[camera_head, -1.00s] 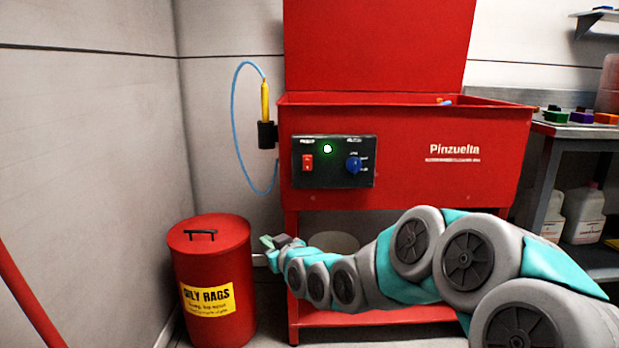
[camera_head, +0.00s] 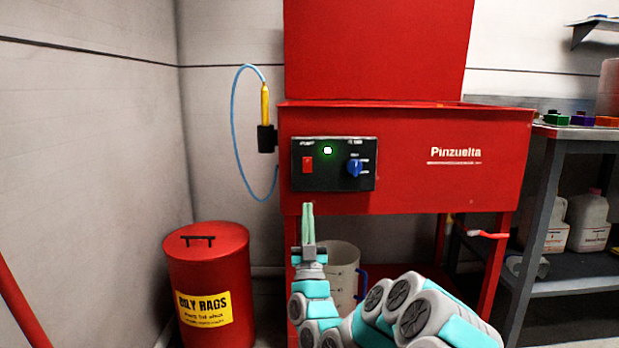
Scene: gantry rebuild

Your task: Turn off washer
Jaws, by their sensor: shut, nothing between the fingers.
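The red parts washer (camera_head: 400,190) stands ahead with its lid raised. Its black control panel (camera_head: 333,183) is on the front left of the basin. I see a gap in the picture between the fingertips and the switch.
A red oily rags bin (camera_head: 207,280) stands at the lower left. A blue hose with a yellow brush (camera_head: 265,103) hangs left of the panel. A clear jug (camera_head: 341,275) sits under the washer behind my arm. A shelf with bottles (camera_head: 590,220) is at the right.

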